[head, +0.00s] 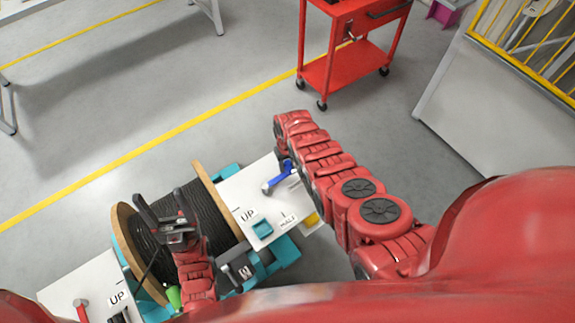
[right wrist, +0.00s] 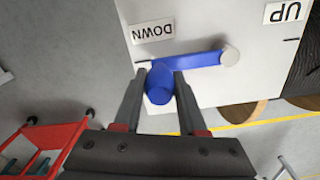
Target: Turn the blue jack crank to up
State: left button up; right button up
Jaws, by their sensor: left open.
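The blue jack crank (head: 277,179) sits on a white panel (head: 256,196) beside the cable reel. In the right wrist view, its blue arm (right wrist: 195,60) runs from a pale pivot (right wrist: 230,57) to a blue knob (right wrist: 159,88), just beside the DOWN label (right wrist: 153,32). The UP label (right wrist: 286,12) is on the far side of the pivot. My right gripper (right wrist: 162,72) has one finger on each side of the knob; whether they press on it is unclear. My left gripper (head: 160,205) is open and empty over the reel.
The cable reel (head: 195,212) has wooden flanges and black cable, in a teal stand (head: 255,255). Another white panel (head: 75,285) with a red crank (head: 81,308) is at lower left. A red cart (head: 330,75) stands behind on grey floor. A grey barrier is at right.

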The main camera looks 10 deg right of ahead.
grip_shut()
dwell(1.0)
